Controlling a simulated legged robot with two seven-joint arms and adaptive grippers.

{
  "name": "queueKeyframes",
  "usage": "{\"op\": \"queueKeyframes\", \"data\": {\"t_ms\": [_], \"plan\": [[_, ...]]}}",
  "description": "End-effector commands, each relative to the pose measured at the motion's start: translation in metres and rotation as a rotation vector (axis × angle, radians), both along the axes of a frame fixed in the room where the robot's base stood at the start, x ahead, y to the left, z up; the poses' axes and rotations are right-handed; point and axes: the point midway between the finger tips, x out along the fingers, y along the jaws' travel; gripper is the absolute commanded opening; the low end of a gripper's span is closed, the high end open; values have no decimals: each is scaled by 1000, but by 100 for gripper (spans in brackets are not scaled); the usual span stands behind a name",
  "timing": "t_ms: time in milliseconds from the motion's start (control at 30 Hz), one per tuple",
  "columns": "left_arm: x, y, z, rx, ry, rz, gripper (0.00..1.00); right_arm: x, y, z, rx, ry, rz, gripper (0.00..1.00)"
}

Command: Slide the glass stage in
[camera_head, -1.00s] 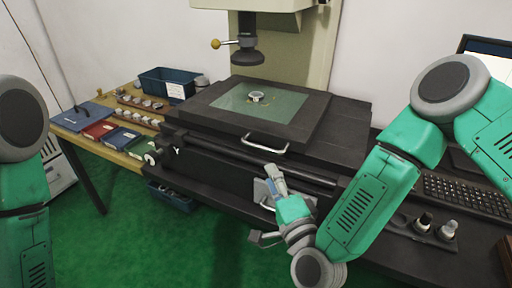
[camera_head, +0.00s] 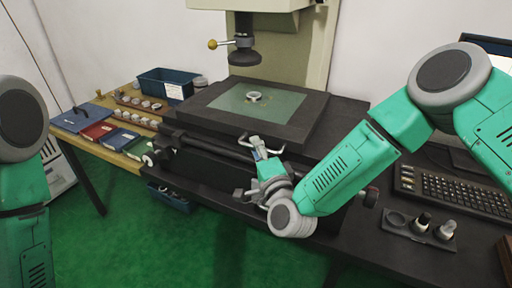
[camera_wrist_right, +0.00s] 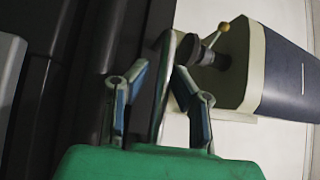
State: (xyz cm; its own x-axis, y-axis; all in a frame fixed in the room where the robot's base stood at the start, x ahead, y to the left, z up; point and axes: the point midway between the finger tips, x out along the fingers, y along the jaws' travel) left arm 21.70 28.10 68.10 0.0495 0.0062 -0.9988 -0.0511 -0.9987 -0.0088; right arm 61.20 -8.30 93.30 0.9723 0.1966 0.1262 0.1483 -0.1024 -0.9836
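The glass stage is a dark frame (camera_head: 207,112) with a greenish glass plate (camera_head: 281,105), seen in the head view below the machine's optics. A small pale metal ring (camera_head: 253,96) lies on the glass. A light handle (camera_head: 243,139) is on the stage's front; its middle is partly covered by my right gripper (camera_head: 259,148). In the wrist view the handle's bar (camera_wrist_right: 160,92) stands between the two fingers of that gripper (camera_wrist_right: 161,68). The fingers are apart, with a gap visible beside the bar. Only part of my left arm shows; its gripper is out of view.
A dark round lens head (camera_head: 245,57) hangs above the stage. A wooden side table (camera_head: 136,154) at left holds a blue bin (camera_head: 166,84), coloured boxes and several rings. A keyboard (camera_head: 452,190) and a small holder (camera_head: 411,231) are at right.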

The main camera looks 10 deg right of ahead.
Motion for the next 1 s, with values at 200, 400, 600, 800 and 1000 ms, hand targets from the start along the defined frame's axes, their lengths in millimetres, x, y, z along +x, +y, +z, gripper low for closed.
{"op": "queueKeyframes", "data": {"t_ms": [200, 400, 600, 800, 1000], "plan": [[0, 0, 0, 0, 0, 0, 63, 0, 1, -1, -1, 2, 1, 0], [0, 0, -15, 0, 0, 0, 63, 14, 25, -5, -2, 0, 3, 0], [0, 0, -27, 0, 0, 0, 63, 31, 50, -5, -2, 4, 4, 0], [0, 0, -25, 0, 0, 0, 63, 32, 53, -4, -4, 9, 8, 0], [0, 0, -25, 0, 0, 0, 63, 31, 53, -4, -4, 10, 8, 32]]}}
